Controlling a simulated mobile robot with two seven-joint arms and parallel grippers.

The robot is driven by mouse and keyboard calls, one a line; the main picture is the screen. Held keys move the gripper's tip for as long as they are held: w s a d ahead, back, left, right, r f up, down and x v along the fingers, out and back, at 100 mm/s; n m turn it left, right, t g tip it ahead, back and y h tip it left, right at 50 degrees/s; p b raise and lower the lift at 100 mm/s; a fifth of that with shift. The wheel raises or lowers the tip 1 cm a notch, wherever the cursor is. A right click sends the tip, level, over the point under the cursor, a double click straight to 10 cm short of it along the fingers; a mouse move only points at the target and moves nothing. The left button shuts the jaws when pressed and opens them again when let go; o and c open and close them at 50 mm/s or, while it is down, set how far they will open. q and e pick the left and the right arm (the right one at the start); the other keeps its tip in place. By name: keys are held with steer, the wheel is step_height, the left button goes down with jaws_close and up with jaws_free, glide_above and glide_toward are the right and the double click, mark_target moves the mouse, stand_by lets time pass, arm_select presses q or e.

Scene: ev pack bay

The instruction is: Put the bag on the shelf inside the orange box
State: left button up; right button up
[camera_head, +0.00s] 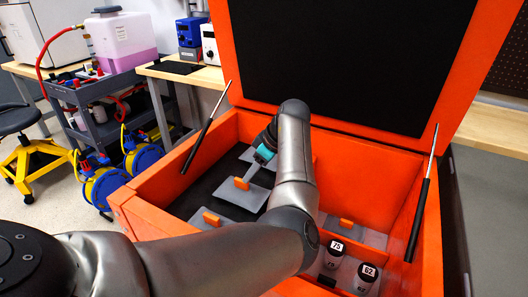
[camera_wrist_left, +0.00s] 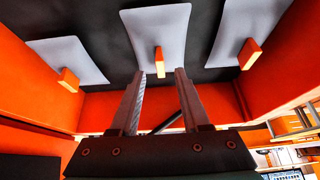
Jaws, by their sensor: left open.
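The orange box (camera_head: 150,200) stands open with its lid (camera_head: 480,60) raised. My left arm reaches over its front into it. My left gripper (camera_head: 252,171) points down inside, partly hidden by my own wrist. In the left wrist view the gripper (camera_wrist_left: 160,75) is open, its two fingers apart. An orange tab (camera_wrist_left: 158,62) on a grey panel (camera_wrist_left: 155,25) shows just beyond and between the fingertips; the same tab (camera_head: 241,184) shows in the head view. I cannot make out a bag or a shelf for certain. My right gripper is out of view.
Other grey panels with orange tabs (camera_head: 211,219) (camera_head: 346,223) lie on the box's dark floor. White-capped containers, marked 73 (camera_head: 335,249) and 62 (camera_head: 367,274), stand front right. Lid struts (camera_head: 207,130) (camera_head: 420,205) flank the opening. A cart (camera_head: 100,120) and blue reels (camera_head: 105,187) stand left.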

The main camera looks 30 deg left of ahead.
arm_select(q)
steer(key=p+v, duration=0.2)
steer(key=v, duration=0.4)
steer(key=shift+d+r, duration=0.2)
steer(key=shift+r, duration=0.15)
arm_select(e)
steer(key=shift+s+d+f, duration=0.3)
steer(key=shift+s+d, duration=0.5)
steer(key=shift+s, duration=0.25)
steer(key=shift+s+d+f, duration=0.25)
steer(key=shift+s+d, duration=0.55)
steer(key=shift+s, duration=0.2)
